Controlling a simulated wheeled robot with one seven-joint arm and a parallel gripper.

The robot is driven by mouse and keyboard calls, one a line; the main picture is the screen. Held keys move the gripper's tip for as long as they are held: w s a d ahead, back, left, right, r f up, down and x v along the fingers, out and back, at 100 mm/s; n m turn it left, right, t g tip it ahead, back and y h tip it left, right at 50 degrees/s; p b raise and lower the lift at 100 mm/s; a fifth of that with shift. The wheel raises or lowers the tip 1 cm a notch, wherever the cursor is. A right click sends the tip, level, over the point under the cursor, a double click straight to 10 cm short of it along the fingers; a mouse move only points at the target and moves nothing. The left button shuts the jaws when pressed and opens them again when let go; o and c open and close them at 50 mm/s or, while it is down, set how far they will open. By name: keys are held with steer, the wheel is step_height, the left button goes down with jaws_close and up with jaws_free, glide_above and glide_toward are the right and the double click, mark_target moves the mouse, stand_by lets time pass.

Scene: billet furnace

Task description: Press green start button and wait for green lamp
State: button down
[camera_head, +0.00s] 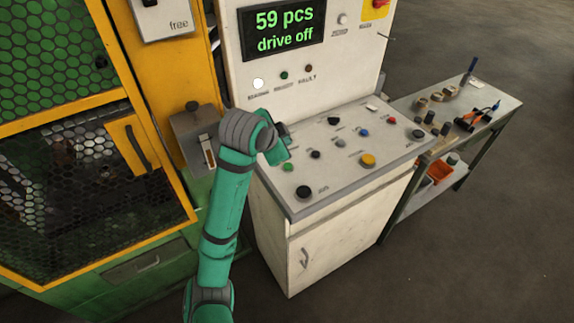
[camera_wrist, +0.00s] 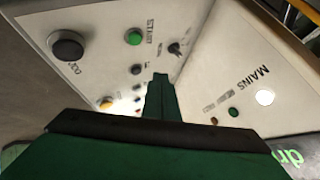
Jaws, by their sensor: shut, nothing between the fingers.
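The green start button (camera_head: 288,167) sits on the sloped desk of the white control console. In the wrist view the green button (camera_wrist: 134,37) has the word START beside it. My gripper (camera_head: 280,150) is over the left part of the desk, close to the button; its fingers (camera_wrist: 160,82) are shut and empty. The fingertips appear apart from the button in the wrist view. The green lamp (camera_head: 284,75) on the upright panel looks dark; it also shows in the wrist view (camera_wrist: 233,112). The display (camera_head: 284,30) reads "59 pcs drive off".
A white lamp (camera_head: 258,83) left of the green one is bright. A large black knob (camera_head: 303,192), a yellow button (camera_head: 367,160) and several small controls share the desk. A yellow-framed mesh guard (camera_head: 75,190) stands left; a tool bench (camera_head: 465,115) stands right.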

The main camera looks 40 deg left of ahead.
glide_above(286, 168)
step_height(286, 168, down, 4)
steer(key=shift+f, duration=1.35)
steer(key=shift+w+d, duration=0.1)
steer(key=shift+s+a, duration=0.2)
steer(key=shift+d, duration=0.1)
steer(key=shift+w, duration=0.1)
steer(key=shift+f, duration=0.15)
stand_by(0.6)
